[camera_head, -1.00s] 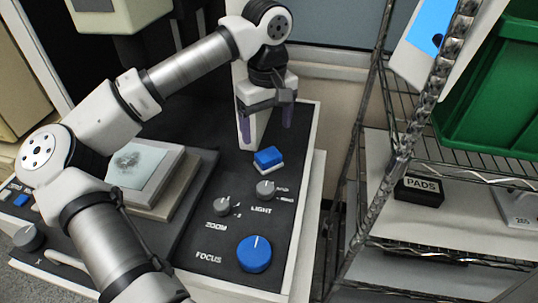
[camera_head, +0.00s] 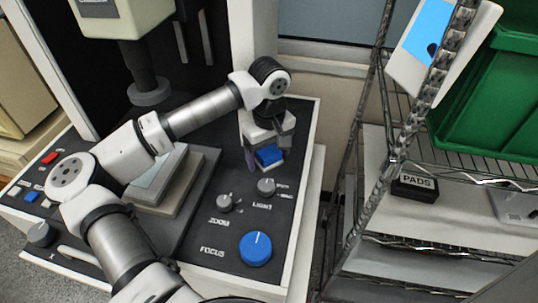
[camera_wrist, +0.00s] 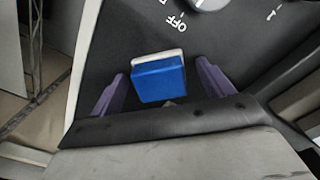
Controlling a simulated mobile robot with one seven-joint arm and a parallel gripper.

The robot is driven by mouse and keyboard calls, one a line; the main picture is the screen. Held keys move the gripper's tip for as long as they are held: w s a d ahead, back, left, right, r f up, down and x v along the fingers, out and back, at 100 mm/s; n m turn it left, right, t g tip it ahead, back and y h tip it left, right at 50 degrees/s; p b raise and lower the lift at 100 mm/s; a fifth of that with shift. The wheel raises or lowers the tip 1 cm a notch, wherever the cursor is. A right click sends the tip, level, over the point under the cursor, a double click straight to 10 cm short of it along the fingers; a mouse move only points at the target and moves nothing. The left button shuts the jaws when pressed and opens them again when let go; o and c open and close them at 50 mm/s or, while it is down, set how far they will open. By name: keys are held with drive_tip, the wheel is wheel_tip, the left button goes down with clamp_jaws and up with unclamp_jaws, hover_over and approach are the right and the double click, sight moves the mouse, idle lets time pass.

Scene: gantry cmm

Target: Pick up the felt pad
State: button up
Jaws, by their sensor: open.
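A small block with a blue upper part and a white layer beneath, which appears to be the felt pad (camera_head: 269,156), sits on the dark control panel above the light knob. My gripper (camera_head: 266,158) is over it, pointing down. In the wrist view the felt pad (camera_wrist: 158,82) lies between the two purple fingers of my gripper (camera_wrist: 160,76). The fingers are open, with a visible gap on each side of it. The gripper hides part of the felt pad in the head view.
The light knob (camera_head: 266,187), zoom knob (camera_head: 224,202) and large blue focus knob (camera_head: 255,250) are close by. A raised stage (camera_head: 165,195) stands to the left. A wire shelf (camera_head: 450,160) with a black PADS box (camera_head: 415,187) and a green bin (camera_head: 490,95) is at right.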

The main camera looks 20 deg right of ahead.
sight(268, 153)
drive_tip(key=c, duration=1.1)
drive_tip(key=shift+c, duration=0.2)
drive_tip(key=shift+r, duration=0.55)
drive_tip(key=r+b, duration=0.1)
drive_tip(key=r, duration=0.3)
drive_tip(key=r+b, duration=0.1)
drive_tip(key=shift+s+a+r+b, duration=0.2)
drive_tip(key=shift+s+r+b, duration=0.05)
drive_tip(key=shift+r+b, duration=0.15)
drive_tip(key=s+a+b, duration=0.1)
drive_tip(key=s+a, duration=0.2)
drive_tip(key=s, duration=0.1)
drive_tip(key=s+a+b, duration=0.2)
drive_tip(key=s+a, duration=0.1)
drive_tip(key=s, duration=0.2)
drive_tip(key=s+a+b, duration=0.1)
drive_tip(key=s+a, duration=0.2)
drive_tip(key=s, duration=0.1)
drive_tip(key=shift+s+a, duration=0.15)
drive_tip(key=shift+s, duration=0.25)
drive_tip(key=shift+s+a+b, duration=0.25)
drive_tip(key=shift+s+b, duration=0.05)
drive_tip(key=shift+s, duration=0.05)
